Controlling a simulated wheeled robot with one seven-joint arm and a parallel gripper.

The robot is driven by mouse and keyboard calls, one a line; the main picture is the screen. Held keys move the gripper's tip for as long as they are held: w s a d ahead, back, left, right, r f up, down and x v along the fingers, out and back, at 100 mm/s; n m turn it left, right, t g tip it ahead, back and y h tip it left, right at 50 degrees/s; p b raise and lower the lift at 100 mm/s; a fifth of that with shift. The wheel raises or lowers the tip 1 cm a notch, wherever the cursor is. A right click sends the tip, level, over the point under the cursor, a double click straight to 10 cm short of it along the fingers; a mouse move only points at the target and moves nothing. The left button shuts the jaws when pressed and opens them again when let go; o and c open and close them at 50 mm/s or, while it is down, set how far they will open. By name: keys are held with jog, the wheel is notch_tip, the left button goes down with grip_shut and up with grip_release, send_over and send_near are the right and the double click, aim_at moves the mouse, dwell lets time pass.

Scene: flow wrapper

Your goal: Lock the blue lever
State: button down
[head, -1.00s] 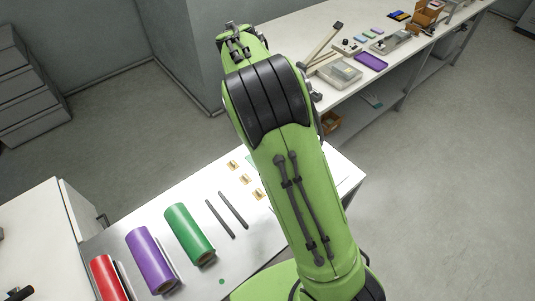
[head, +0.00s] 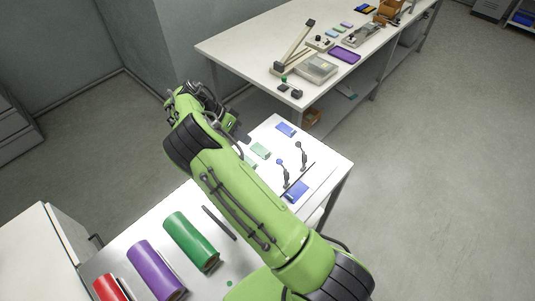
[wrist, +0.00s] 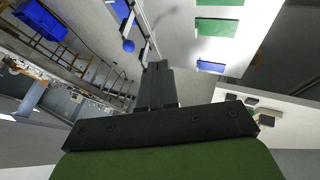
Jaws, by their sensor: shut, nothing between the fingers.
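The blue lever (head: 281,164), a thin dark stalk with a blue ball knob, stands up from the white table near its right edge. Its blue knob (wrist: 128,46) also shows in the wrist view, left of and beyond my fingertips. A second, grey-knobbed lever (head: 299,147) stands just behind it. My gripper (head: 244,139) is shut and empty, to the left of the blue lever and apart from it. In the wrist view my gripper's dark fingers (wrist: 158,70) are together. I cannot tell whether the lever is locked.
Blue pads (head: 297,191) and green pads (head: 261,150) lie on the table around the levers. Green (head: 191,240), purple (head: 156,270) and red rolls (head: 109,289) lie at the front left. A cluttered workbench (head: 235,47) stands behind, across a floor gap.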

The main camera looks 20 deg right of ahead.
jog(key=s+d+f, duration=0.5)
jog(key=d, duration=0.1)
jog(key=shift+f+p, duration=0.35)
jog(key=shift+f, duration=0.05)
jog(key=shift+s, duration=0.15)
